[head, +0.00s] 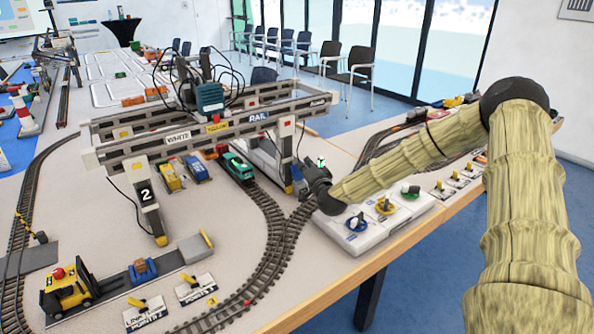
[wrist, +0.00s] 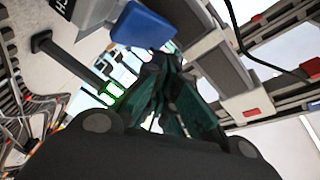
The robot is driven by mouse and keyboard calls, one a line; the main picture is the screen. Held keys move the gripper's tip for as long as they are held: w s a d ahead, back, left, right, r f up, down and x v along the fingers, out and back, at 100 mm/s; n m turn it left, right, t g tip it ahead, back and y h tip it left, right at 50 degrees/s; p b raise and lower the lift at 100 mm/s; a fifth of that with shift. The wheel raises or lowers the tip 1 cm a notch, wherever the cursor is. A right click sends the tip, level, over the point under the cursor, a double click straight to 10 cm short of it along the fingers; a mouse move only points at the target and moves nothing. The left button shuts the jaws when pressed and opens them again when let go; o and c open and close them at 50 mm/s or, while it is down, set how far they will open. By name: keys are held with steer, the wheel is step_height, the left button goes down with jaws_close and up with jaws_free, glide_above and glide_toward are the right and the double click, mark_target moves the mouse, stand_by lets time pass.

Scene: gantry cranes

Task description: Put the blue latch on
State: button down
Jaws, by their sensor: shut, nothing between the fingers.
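A blue block (wrist: 145,25) shows at the top of the wrist view, close beyond my fingers, with a white lettered label at its left. It may be the blue latch; I cannot tell how it is set. In the head view a small blue part (head: 298,174) shows by the right front leg of the gantry crane (head: 258,117), just left of my gripper (head: 312,175). My gripper's dark fingers (wrist: 158,62) are shut and empty. Whether they touch the blue block cannot be told.
A white control box (head: 340,236) with blue, yellow and green knobs stands below my gripper near the table edge. Rails (head: 268,235) curve past the crane leg. A green locomotive (head: 237,167) stands under the crane. A yellow forklift (head: 68,290) is at front left.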

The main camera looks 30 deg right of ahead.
steer(key=shift+w+f, duration=0.1)
steer(key=shift+f, duration=0.05)
stand_by(0.4)
steer(key=shift+w+f+b, duration=0.15)
steer(key=shift+w+b, duration=0.05)
steer(key=shift+b, duration=0.25)
steer(key=shift+w+a+f+b, duration=0.15)
steer(key=shift+w+f+b, duration=1.15)
steer(key=shift+b, duration=0.4)
stand_by(2.9)
steer(key=shift+s+r, duration=0.1)
stand_by(0.3)
steer(key=shift+s+r+p, duration=0.65)
steer(key=shift+r+p, duration=0.15)
steer(key=shift+p, duration=0.15)
steer(key=shift+s+r+p, duration=0.65)
steer(key=shift+s, duration=0.15)
